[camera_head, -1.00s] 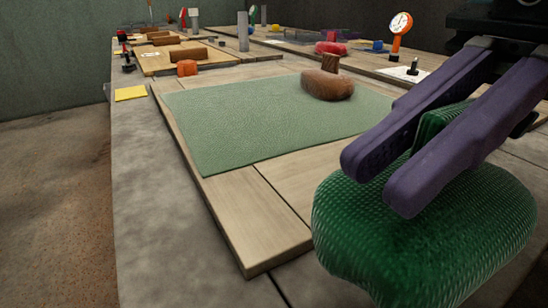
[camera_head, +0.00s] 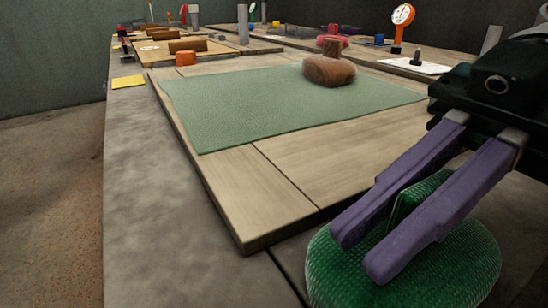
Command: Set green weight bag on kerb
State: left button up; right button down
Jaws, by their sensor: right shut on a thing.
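The green weight bag (camera_head: 425,265) is a rounded, textured pouch with an upright tab on top, at the lower right. Its underside is cut off by the frame's bottom edge, so I cannot tell whether it touches anything. My right gripper (camera_head: 362,258), with purple fingers, is shut on the bag's tab from above. A grey stone-like strip (camera_head: 150,215) runs along the left and front of the wooden boards; it may be the kerb, but I cannot be sure. My left gripper is not in view.
A yellow square (camera_head: 128,82) and an orange bag (camera_head: 186,58) are further back. An orange-mounted dial (camera_head: 402,17) stands back right. The near strip is clear.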

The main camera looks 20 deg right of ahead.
jog(key=c, duration=0.9)
grip_release()
jog(key=shift+r, duration=0.15)
jog(key=p+v, duration=0.3)
jog(key=v, duration=0.9)
